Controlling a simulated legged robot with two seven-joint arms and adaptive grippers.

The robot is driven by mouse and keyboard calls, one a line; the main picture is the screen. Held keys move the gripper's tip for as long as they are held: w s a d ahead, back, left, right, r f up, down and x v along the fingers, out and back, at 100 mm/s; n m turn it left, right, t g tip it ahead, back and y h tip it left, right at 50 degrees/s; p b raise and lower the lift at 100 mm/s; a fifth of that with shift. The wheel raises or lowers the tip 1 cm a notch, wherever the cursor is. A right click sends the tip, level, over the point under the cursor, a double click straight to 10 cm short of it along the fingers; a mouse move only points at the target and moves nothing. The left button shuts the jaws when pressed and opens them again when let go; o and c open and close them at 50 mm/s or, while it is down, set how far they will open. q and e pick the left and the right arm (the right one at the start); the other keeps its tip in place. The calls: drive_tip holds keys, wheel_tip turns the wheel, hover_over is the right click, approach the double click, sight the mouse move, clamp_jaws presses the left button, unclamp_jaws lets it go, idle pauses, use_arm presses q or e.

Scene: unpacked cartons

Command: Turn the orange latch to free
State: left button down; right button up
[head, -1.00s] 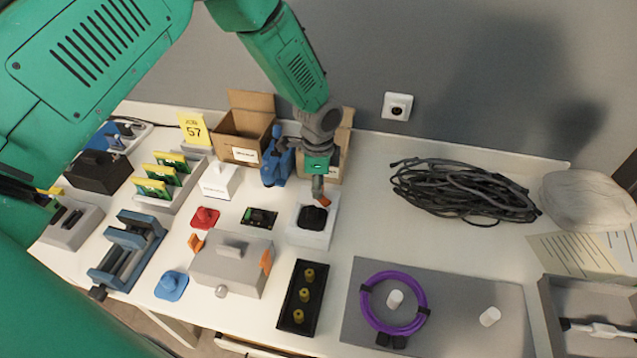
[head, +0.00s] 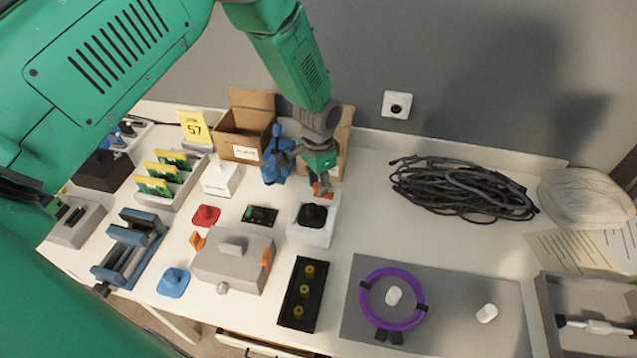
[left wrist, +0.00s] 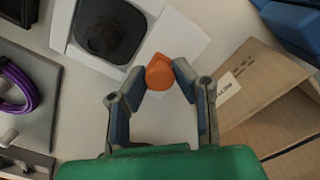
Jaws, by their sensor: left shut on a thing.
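The orange latch (head: 320,191) sits at the back edge of a white block (head: 309,235) that carries a round black part (head: 312,215). In the left wrist view the latch (left wrist: 159,74) lies between my fingertips, with its pointed end toward the top. My left gripper (head: 322,184) reaches down from behind the block and is shut on the latch. In the left wrist view the fingers of my left gripper (left wrist: 160,78) touch or nearly touch its two sides. The latch's lower end is partly hidden in the head view. My right gripper is out of view.
A blue device (head: 276,158) and open cartons (head: 243,122) stand close left of and behind my gripper. A grey box with orange clips (head: 233,262) and a black tray with yellow pegs (head: 288,318) are nearer. Coiled black cable (head: 455,190) lies right.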

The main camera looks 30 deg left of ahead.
sight(319, 184)
use_arm(q)
drive_tip(key=shift+w+r, duration=0.2)
drive_tip(key=shift+w, duration=0.15)
drive_tip(key=c, duration=1.3)
unclamp_jaws()
drive_tip(key=shift+s+f, duration=0.1)
wheel_tip(319, 184, up, 12)
drive_tip(key=shift+f, duration=0.1)
